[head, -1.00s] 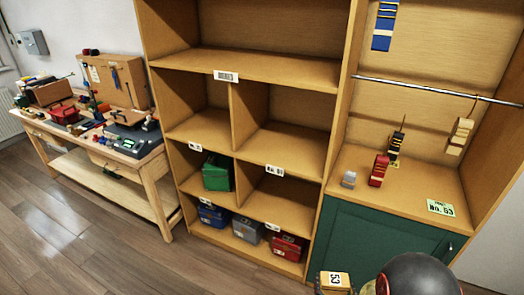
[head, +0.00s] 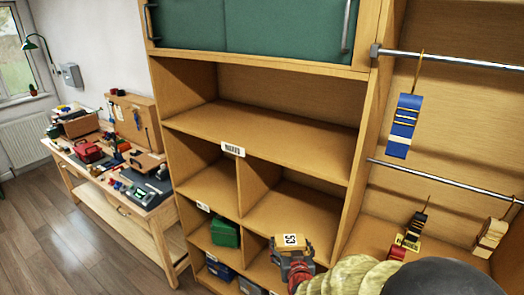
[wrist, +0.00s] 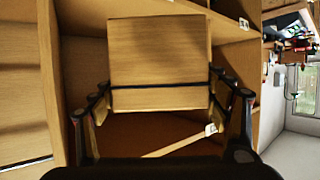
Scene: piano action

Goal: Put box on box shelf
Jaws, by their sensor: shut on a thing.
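A light wooden box (head: 291,243) with a "53" label shows low in the head view. My gripper (head: 293,266) is shut on it, and the arm reaches in from the lower right. In the wrist view the box (wrist: 160,48) is held between the two black fingers of my gripper (wrist: 160,90), with a dark line across its lower part.
A green box (head: 225,232) sits in a lower left compartment, with a blue box (head: 220,268) below. The wide upper shelf and the two middle compartments look empty. At right are rails with a hanging blue tag (head: 404,125). A cluttered workbench (head: 115,185) stands left.

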